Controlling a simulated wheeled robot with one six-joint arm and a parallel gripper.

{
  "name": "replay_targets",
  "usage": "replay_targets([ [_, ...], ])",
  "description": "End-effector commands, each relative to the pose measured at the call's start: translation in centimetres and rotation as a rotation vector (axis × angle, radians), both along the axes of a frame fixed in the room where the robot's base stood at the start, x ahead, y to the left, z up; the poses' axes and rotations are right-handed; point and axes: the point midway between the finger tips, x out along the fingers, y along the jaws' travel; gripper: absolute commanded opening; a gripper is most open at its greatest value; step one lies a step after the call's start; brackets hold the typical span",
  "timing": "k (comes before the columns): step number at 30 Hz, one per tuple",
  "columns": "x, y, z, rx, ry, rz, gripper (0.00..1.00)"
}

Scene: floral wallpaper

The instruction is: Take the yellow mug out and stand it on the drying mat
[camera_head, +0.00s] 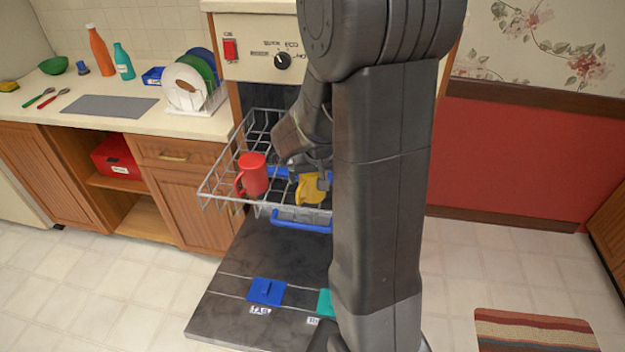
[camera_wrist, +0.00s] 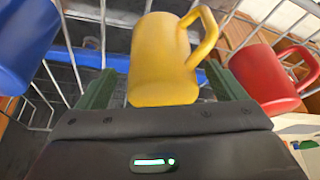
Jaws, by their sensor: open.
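The yellow mug (camera_head: 311,190) is in the pulled-out dishwasher rack (camera_head: 213,188), partly hidden by my arm in the head view. In the wrist view the yellow mug (camera_wrist: 163,62) sits between the two fingers of my open gripper (camera_wrist: 160,90), its handle toward the upper right. I cannot tell whether a finger touches it. In the head view my gripper (camera_head: 308,176) is at the mug. The grey drying mat (camera_head: 110,106) lies bare on the counter at the left.
A red mug (camera_head: 253,175) stands left of the yellow one in the rack; it is at right in the wrist view (camera_wrist: 264,78). A blue item (camera_wrist: 25,40) is at the wrist view's left. A plate rack (camera_head: 214,104), red and green utensils (camera_head: 57,98) and bottles (camera_head: 99,50) flank the mat.

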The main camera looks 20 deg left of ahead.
Motion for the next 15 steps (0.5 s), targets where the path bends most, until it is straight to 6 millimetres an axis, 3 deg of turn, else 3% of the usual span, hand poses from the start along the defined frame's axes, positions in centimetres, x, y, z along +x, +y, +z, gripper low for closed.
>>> replay_targets([
  [7,0.7,0.7,-2.3,-0.001,0.001,0.001,0.9],
  [15,0.9,0.8,-2.7,0.0,0.0,0.001,0.9],
])
